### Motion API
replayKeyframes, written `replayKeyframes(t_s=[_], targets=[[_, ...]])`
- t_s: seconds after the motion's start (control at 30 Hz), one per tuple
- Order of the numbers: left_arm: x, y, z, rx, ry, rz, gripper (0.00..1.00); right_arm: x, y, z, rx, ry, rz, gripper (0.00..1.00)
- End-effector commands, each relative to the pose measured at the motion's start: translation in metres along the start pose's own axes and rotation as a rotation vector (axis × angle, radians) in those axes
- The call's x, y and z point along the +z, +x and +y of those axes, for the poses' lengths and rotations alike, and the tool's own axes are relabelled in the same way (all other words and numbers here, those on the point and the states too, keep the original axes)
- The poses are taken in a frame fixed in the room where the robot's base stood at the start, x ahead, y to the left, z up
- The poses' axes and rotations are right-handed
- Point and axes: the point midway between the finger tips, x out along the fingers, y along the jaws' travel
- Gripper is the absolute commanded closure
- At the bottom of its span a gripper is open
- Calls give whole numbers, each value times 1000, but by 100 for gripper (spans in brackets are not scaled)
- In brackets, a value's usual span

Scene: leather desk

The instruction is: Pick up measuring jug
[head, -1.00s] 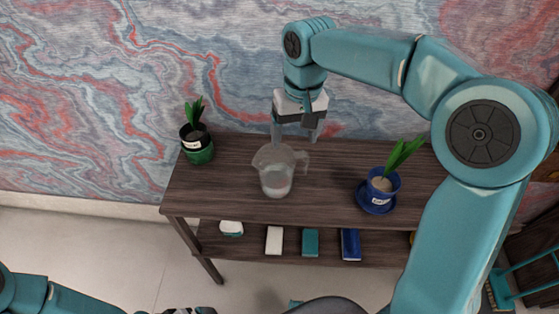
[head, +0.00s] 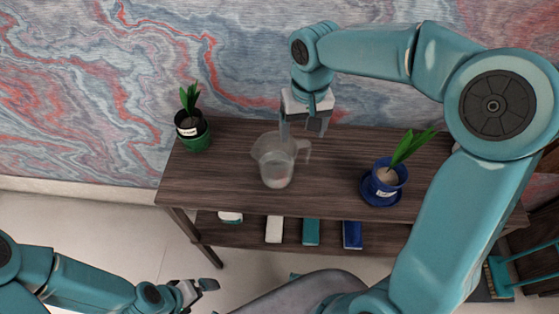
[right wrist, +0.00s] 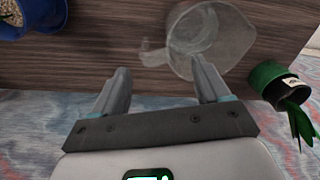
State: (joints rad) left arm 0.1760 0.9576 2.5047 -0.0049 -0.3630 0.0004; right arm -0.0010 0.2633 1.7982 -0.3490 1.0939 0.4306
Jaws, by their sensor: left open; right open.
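The clear measuring jug (head: 276,163) stands upright on the dark wooden table, with its handle toward the right in the head view. It also shows in the right wrist view (right wrist: 212,38), just beyond the fingertips. My right gripper (head: 302,134) is open at the far side of the jug, by its handle. In the right wrist view my right gripper (right wrist: 160,78) has its fingers spread with nothing between them; the handle lies just ahead of them. My left gripper (head: 200,289) is open and empty, low in front of the table at the bottom of the head view.
A plant in a green pot (head: 193,135) stands at the table's left end. A plant in a blue pot on a saucer (head: 384,182) stands to the right. Several small items, including a blue box (head: 352,235), lie on the lower shelf. The patterned wall (head: 100,100) is close behind.

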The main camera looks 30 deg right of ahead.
Motion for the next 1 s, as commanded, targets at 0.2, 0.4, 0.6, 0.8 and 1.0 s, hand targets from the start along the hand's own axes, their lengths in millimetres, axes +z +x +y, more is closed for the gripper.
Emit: replayKeyframes(t_s=[0.2,0.4,0.6,0.8,1.0], targets=[[0,0,0,0,0,0,0,0,20,4,1,1,-5,24],[0,0,0,0,0,0,0,0,51,9,1,1,-3,24],[0,0,0,0,0,0,0,-1,59,9,-1,2,0,24],[0,0,0,0,0,0,0,-1,59,9,-1,1,0,51],[0,-1,0,0,0,0,0,-2,58,8,-1,2,2,100]])
